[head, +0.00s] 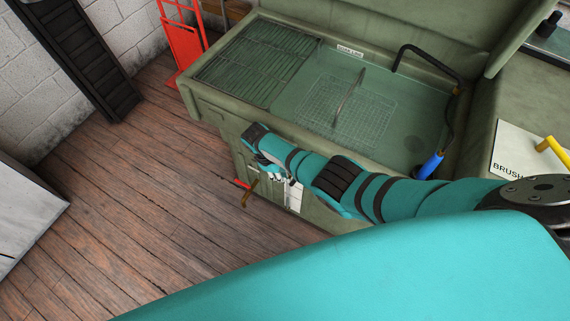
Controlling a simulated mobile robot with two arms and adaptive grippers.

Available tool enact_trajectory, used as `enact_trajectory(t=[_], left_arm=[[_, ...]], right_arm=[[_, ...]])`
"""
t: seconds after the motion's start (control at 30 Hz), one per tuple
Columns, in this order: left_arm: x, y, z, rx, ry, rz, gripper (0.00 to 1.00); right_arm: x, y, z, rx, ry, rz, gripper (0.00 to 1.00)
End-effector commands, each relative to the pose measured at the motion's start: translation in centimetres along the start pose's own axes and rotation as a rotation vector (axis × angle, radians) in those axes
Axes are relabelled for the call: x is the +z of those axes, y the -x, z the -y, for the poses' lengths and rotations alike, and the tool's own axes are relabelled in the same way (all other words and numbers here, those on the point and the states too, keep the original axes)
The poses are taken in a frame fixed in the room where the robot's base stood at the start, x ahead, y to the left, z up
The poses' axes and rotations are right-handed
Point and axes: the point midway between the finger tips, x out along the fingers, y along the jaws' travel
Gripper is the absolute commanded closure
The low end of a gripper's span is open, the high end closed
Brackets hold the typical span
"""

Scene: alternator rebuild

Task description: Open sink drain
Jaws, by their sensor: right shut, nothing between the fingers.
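The green wash sink (222,112) stands in the middle of the view. A faint dark round spot (416,143), perhaps the drain hole, shows in its basin floor at the right. Low on the sink's front, a small red lever (242,184) sits by a brass-coloured bent pipe (247,198). My right gripper (278,176) points down in front of the sink, just right of the lever and pipe. It is shut and empty. Whether it touches the lever cannot be told. My right arm hides part of the sink front. My left gripper is out of view.
The basin holds a wire basket (340,115), beside a slatted rack (255,65). A black hose (443,65) and a blue-handled tool (431,164) are at the right. A red hand truck (183,45) stands behind left. The wooden floor (130,190) is clear.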

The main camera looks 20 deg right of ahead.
Motion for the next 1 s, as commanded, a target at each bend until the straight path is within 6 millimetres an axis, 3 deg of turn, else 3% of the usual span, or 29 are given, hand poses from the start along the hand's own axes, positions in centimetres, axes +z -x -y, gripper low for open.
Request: enact_trajectory(t=[1.0], left_arm=[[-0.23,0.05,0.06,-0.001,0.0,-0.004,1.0]], right_arm=[[0.46,-1.18,0.25,-0.001,-0.001,-0.001,1.0]])
